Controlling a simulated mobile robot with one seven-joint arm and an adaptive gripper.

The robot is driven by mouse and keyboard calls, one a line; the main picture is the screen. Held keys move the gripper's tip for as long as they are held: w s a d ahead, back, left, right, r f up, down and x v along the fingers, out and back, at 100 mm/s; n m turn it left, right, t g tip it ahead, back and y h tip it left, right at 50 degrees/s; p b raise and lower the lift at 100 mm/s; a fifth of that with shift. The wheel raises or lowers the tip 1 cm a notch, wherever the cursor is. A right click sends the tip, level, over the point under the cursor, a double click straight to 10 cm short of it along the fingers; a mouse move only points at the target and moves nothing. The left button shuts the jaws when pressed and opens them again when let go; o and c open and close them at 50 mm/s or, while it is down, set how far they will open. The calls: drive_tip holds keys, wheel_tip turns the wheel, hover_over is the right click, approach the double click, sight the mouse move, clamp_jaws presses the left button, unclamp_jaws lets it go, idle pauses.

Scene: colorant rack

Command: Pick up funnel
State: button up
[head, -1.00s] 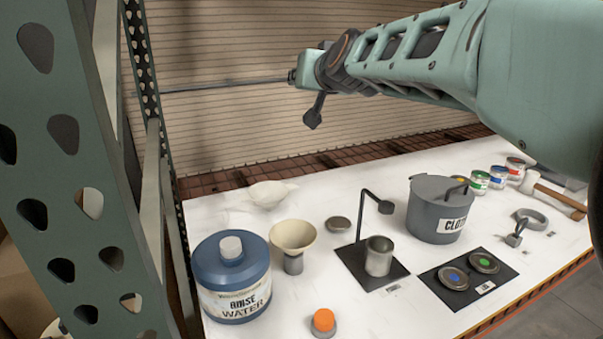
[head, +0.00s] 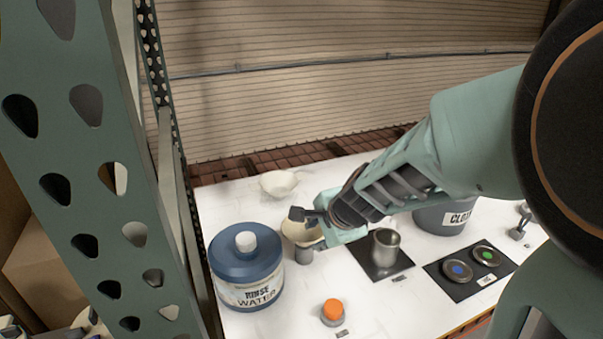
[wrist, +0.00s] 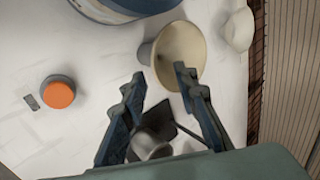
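I cannot tell whether a fingertip touches the rim.
The rinse water jar (head: 245,267) is close left of the funnel. A metal cup (head: 386,250) stands on a black mat to the right. An orange-topped item (head: 333,311) is in front, and a pale bowl (head: 279,183) is behind. A green perforated post (head: 95,180) stands at left.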

sight(309, 241)
drive_tip(key=b+x, duration=0.3)
drive_tip(key=x, duration=0.4)
drive_tip(key=shift+s+d+f, duration=0.15)
drive_tip(key=shift+f, duration=0.15)
drive_tip(key=shift+w+f, duration=0.15)
drive_tip(key=shift+w, duration=0.05)
clamp_jaws()
